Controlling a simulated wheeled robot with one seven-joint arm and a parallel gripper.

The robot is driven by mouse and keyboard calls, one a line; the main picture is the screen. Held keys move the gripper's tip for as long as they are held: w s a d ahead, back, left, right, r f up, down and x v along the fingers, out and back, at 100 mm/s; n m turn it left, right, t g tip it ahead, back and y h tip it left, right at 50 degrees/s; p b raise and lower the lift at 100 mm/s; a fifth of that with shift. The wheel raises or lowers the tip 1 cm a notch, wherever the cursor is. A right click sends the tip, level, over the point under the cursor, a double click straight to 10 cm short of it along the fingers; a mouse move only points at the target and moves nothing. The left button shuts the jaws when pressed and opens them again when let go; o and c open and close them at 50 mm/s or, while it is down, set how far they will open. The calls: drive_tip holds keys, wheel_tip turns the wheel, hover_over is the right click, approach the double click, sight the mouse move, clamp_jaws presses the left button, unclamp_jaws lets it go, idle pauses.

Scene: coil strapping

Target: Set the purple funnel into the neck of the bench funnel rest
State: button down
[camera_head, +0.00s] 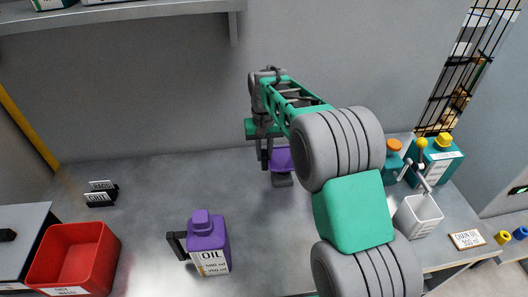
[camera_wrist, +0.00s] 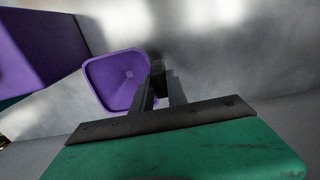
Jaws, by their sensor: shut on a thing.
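The purple funnel (camera_head: 281,159) is at the middle of the bench in the head view.
A purple oil jug (camera_head: 208,245) stands at the front. A red bin (camera_head: 75,258) is at left, with small black label holders (camera_head: 101,194) behind. A white container (camera_head: 417,216), teal bottle (camera_head: 392,161) and green canister (camera_head: 436,163) stand at right. The left bench middle is clear.

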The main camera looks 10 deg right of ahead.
drive_tip(key=shift+f, duration=0.15)
drive_tip(key=c, duration=1.2)
unclamp_jaws()
drive_tip(key=shift+c, duration=0.2)
